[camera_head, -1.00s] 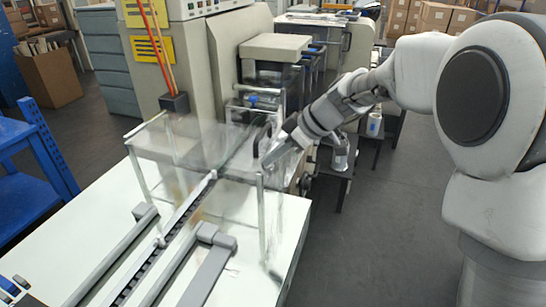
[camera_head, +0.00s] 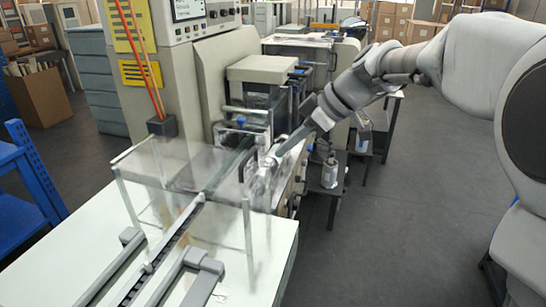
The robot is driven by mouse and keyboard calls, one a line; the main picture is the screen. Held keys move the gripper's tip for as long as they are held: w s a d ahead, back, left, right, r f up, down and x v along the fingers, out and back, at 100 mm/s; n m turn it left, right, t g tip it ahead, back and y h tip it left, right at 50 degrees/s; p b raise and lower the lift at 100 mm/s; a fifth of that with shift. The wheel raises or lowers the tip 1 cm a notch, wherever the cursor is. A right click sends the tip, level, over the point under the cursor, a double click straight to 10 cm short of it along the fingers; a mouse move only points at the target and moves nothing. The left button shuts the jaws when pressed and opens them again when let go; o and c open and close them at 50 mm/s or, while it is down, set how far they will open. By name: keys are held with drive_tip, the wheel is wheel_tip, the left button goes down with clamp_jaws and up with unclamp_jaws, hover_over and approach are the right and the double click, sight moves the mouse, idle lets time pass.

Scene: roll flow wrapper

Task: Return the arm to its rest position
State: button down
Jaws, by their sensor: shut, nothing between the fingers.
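My arm reaches in from the right side of the head view. My gripper (camera_head: 277,158) is at its end, pointing down and left. It is shut and empty. It is close to the right end of the clear guard (camera_head: 200,165) over the machine's infeed, near a dark curved handle. I cannot tell whether it touches the guard or the handle. The flow wrapper (camera_head: 225,60) stands behind, with its beige housing and control panel.
The white table (camera_head: 60,260) carries a rail conveyor (camera_head: 165,255). A side shelf with a spray bottle (camera_head: 329,172) stands right of the machine. A blue rack (camera_head: 35,175) is at left, cardboard boxes (camera_head: 400,20) at the back. The grey floor (camera_head: 400,230) at right is clear.

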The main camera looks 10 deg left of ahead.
drive_tip(key=s+d+f+m+t+h+p, duration=0.1)
drive_tip(key=s+d+m+t+h+p, duration=0.2)
drive_tip(key=s+d+m+h, duration=0.5)
drive_tip(key=s+d+m+t, duration=0.1)
drive_tip(key=s+d+m, duration=0.8)
drive_tip(key=s+d, duration=0.6)
drive_tip(key=shift+d+t+p, duration=0.3)
drive_tip(key=shift+d+t, duration=0.1)
drive_tip(key=shift+a, duration=0.15)
